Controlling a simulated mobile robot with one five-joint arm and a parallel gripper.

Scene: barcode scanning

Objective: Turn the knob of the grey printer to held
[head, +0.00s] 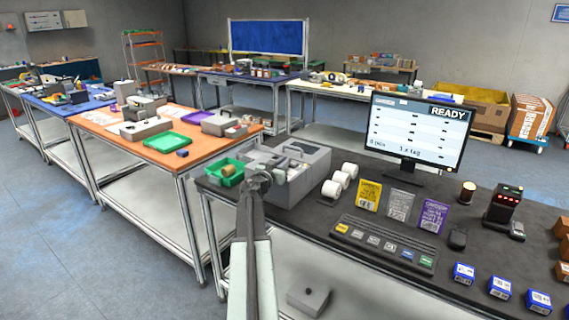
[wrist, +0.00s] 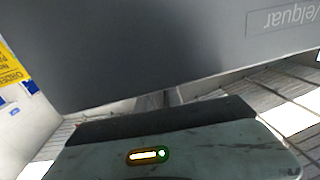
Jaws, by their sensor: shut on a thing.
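The grey printer (head: 314,162) stands at the left end of the dark worktable, with its top parts showing. In the wrist view its large grey face (wrist: 150,50) fills the upper half, with upside-down lettering at the right. My gripper (head: 259,178) is up against the printer's near left side, its arm reaching up from below. In the wrist view the gripper's narrow fingers (wrist: 158,100) are close together at the printer's lower edge. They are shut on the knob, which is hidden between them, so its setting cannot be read.
A green tray (head: 226,173) sits left of the gripper. White label rolls (head: 340,181), a key panel (head: 384,243) and a monitor (head: 416,132) reading READY are to the right. An orange-topped table (head: 120,146) stands behind left. Open floor lies at the left.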

